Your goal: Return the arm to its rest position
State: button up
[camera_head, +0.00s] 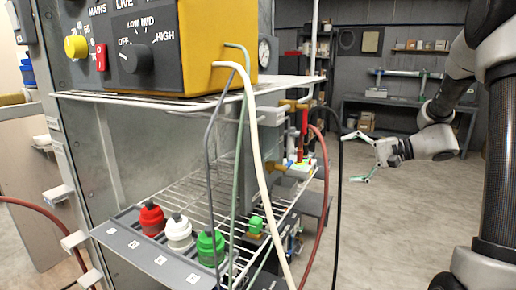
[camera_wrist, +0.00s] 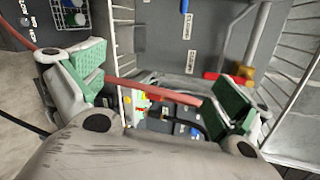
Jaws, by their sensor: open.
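My gripper (camera_head: 358,158) is open and empty at the end of my arm, to the right of the wire rack in the head view. Its fingers point left toward the rack, with open floor below. In the wrist view my gripper (camera_wrist: 160,95) shows two fingers with green pads spread wide apart. A red hose (camera_wrist: 150,92) runs across the picture between and beyond the fingers. I cannot tell from the picture whether it touches them. My arm reaches in from the right side of the head view.
A wire shelf (camera_head: 185,195) holds red (camera_head: 151,219), white (camera_head: 178,232) and green (camera_head: 210,247) capped pieces. A yellow control box (camera_head: 215,45) sits above. Cables and a red hose (camera_head: 318,200) hang beside the rack. A bench (camera_head: 400,102) stands behind; the floor (camera_head: 400,220) at right is clear.

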jog(key=s+d+f+n+g+h, duration=0.1)
jog(key=s+g+h, duration=0.1)
jog(key=s, duration=0.4)
jog(key=s+d+f+n+g+h, duration=0.1)
jog(key=s+d+h, duration=0.15)
jog(key=s, duration=0.35)
jog(key=s+d+f+g+h, duration=0.1)
jog(key=s+f+g+h, duration=0.15)
jog(key=s, duration=0.45)
jog(key=s+d+r+n+t+h, duration=0.2)
jog(key=s+r+n+t+h, duration=0.2)
jog(key=s+r+n+h, duration=0.2)
jog(key=s+r, duration=0.2)
jog(key=s, duration=0.1)
jog(key=shift+s+d+r, duration=0.15)
jog(key=shift+s+r, duration=0.05)
jog(key=shift+s, duration=0.1)
